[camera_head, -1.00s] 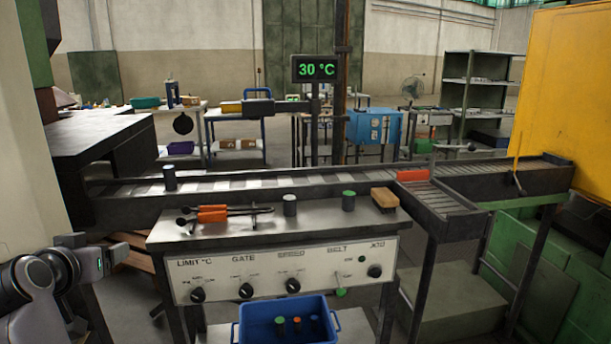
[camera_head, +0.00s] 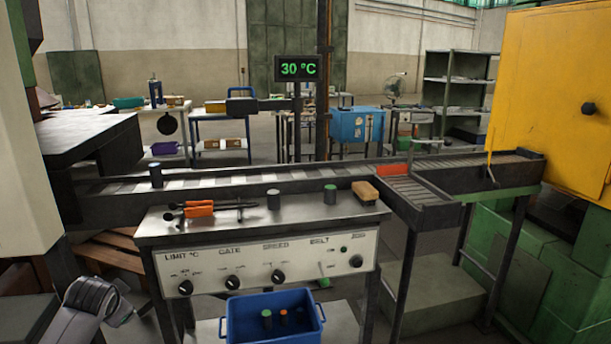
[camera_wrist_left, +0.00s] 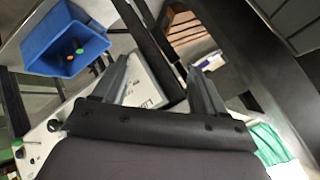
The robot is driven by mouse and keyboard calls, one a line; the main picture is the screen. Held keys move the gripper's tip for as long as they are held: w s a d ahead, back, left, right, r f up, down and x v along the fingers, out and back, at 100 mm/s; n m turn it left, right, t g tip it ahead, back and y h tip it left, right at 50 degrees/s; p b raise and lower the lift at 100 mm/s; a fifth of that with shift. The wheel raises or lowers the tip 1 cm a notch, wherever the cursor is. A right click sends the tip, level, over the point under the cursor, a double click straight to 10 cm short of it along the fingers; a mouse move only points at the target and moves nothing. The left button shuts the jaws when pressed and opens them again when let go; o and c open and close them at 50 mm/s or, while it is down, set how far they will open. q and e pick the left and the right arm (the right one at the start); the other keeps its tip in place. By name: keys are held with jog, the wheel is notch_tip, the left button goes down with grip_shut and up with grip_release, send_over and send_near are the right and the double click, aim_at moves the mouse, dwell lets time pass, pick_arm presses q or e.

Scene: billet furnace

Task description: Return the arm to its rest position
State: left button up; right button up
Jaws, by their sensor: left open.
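My left arm (camera_head: 88,308) shows at the bottom left of the head view, low beside the control bench, with its gripper not clear there. In the left wrist view my left gripper (camera_wrist_left: 158,78) is open, its two fingers wide apart with nothing between them. Beyond the fingers are the white control panel (camera_wrist_left: 143,88) and the blue bin (camera_wrist_left: 58,38), both apart from the gripper as far as I can tell. My right gripper is in neither view.
The control bench (camera_head: 300,222) carries orange-handled tongs (camera_head: 200,209), two grey cylinders, one green-topped, and a brush (camera_head: 365,191). A blue bin (camera_head: 243,325) with small pieces stands below. The conveyor (camera_head: 110,206) runs behind. A wooden pallet (camera_head: 108,252) lies left of the bench.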

pick_arm(q)
jog(key=w+d+r+n+t+h, duration=0.1)
jog(key=w+d+r+t+h, duration=0.15)
jog(key=r+t, duration=0.3)
jog(key=w+d+r+n+t+h, duration=0.1)
jog(key=w+d+r+t, duration=0.25)
jog(key=r, duration=0.25)
jog(key=s+d+f+g+h, duration=0.15)
jog(key=s+d+f, duration=0.25)
jog(key=s+f, duration=0.45)
jog(key=s+d+f+g, duration=0.2)
jog(key=s+d+f, duration=0.35)
jog(key=f, duration=0.55)
jog(key=s+d+f+g, duration=0.1)
jog(key=s+d+f, duration=0.1)
jog(key=s, duration=0.5)
jog(key=s+d+f+g+h, duration=0.1)
jog(key=s+f, duration=0.3)
jog(key=s, duration=0.4)
jog(key=s+d+f+g, duration=0.1)
jog(key=s+d+f, duration=0.2)
jog(key=s, duration=0.5)
jog(key=shift+s+d+n+h, duration=0.25)
jog(key=shift+d+n+h, duration=0.05)
jog(key=shift+h, duration=0.1)
